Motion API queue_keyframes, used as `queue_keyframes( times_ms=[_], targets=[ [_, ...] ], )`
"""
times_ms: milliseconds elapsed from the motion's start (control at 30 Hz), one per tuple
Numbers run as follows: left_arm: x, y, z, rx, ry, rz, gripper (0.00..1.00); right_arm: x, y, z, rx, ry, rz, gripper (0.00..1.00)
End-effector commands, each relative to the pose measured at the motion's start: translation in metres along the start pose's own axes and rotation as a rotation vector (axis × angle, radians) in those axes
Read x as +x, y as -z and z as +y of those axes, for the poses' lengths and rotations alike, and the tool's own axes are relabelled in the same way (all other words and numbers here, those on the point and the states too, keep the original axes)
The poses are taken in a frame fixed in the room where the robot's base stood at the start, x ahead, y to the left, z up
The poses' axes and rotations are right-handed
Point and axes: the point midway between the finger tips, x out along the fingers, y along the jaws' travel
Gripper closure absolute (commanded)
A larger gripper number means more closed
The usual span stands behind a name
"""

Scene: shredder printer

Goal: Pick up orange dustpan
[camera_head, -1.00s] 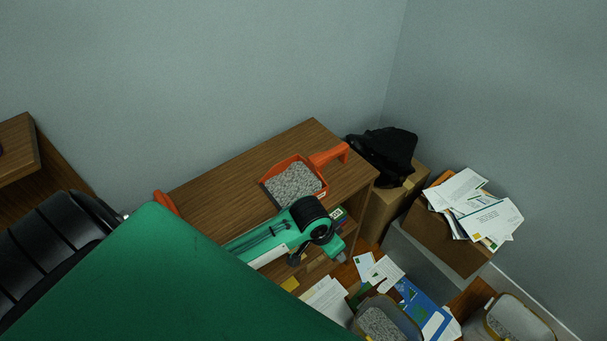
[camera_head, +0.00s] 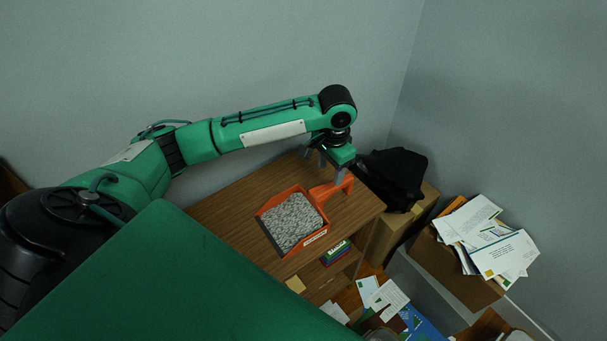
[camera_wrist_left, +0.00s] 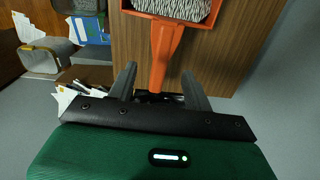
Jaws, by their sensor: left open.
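The orange dustpan (camera_head: 294,222), filled with grey speckled shreds, lies on the wooden cabinet top. Its orange handle (camera_head: 331,189) points to the upper right. My left gripper (camera_head: 328,172) is open above the handle end. In the left wrist view the handle (camera_wrist_left: 164,52) reaches down from the pan (camera_wrist_left: 172,8) at the top to between the two grey fingers of my left gripper (camera_wrist_left: 158,82). The fingers stand apart on either side of it, and I cannot tell whether either touches it. My right gripper is not in view.
A black bag (camera_head: 396,176) sits on a cardboard box behind the wooden cabinet (camera_head: 232,208). A box of papers (camera_head: 455,262) stands at the right. Loose papers and bins lie on the floor. The grey wall is close behind the cabinet.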

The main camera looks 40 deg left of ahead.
Motion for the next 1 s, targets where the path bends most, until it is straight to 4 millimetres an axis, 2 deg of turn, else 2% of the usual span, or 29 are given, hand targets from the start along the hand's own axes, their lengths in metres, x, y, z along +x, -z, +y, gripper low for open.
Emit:
queue_keyframes(
  times_ms=[400,667,900,1000],
  targets=[
    [0.071,0.0,0.0,-0.002,-0.001,-0.005,0.49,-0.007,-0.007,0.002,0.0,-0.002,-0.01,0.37],
    [0.09,0.002,-0.002,-0.002,0.0,-0.002,0.49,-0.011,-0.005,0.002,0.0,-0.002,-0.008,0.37],
    [0.125,0.004,-0.005,-0.001,0.0,-0.003,0.49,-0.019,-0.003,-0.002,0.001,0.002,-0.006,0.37],
    [0.133,0.004,-0.005,-0.001,0.001,-0.002,0.49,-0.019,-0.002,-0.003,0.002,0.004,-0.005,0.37]
  ],
)
